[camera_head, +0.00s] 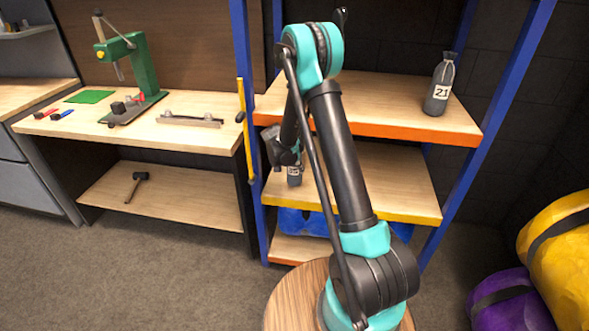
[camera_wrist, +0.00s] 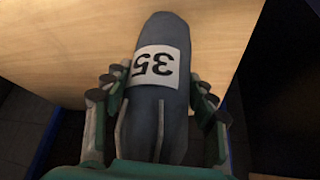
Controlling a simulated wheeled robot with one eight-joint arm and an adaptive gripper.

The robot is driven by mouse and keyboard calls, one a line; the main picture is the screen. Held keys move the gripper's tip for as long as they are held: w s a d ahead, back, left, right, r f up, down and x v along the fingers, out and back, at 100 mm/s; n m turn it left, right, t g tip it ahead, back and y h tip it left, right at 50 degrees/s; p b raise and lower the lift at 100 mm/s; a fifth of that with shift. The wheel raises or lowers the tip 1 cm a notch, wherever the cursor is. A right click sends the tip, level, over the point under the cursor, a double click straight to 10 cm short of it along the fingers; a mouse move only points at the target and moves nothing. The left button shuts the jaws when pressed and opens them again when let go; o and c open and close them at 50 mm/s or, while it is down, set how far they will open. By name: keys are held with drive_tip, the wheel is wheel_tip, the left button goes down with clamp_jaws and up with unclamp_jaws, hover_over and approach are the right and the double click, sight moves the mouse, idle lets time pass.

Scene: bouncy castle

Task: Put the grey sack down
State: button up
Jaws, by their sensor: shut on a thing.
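The grey sack (camera_wrist: 163,35) has a white label with the number 35, upside down in the wrist view. My gripper (camera_wrist: 158,112) is shut on it, with fingers along both sides of its lower half in the picture. In the head view the sack (camera_head: 294,178) shows small below my gripper (camera_head: 290,163), partly hidden by my arm, over the middle shelf (camera_head: 395,185) with its yellow edge. I cannot tell whether its base touches the board. Another grey sack (camera_head: 439,85), labelled 21, stands upright at the right of the top shelf (camera_head: 365,100).
Blue posts (camera_head: 461,170) frame the shelves. A blue thing (camera_head: 305,222) lies on the bottom shelf. A workbench (camera_head: 205,135) with a green press (camera_head: 145,65) stands left. Yellow (camera_head: 565,255) and purple (camera_head: 510,300) bags lie right. Bare board shows on the middle shelf's right.

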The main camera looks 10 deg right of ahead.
drive_tip(key=shift+w+d+f, duration=0.3)
drive_tip(key=shift+w+f, duration=0.05)
drive_tip(key=shift+f, duration=0.4)
drive_tip(key=shift+f, duration=0.1)
drive_tip(key=o, duration=1.7)
drive_tip(key=v, duration=1.2)
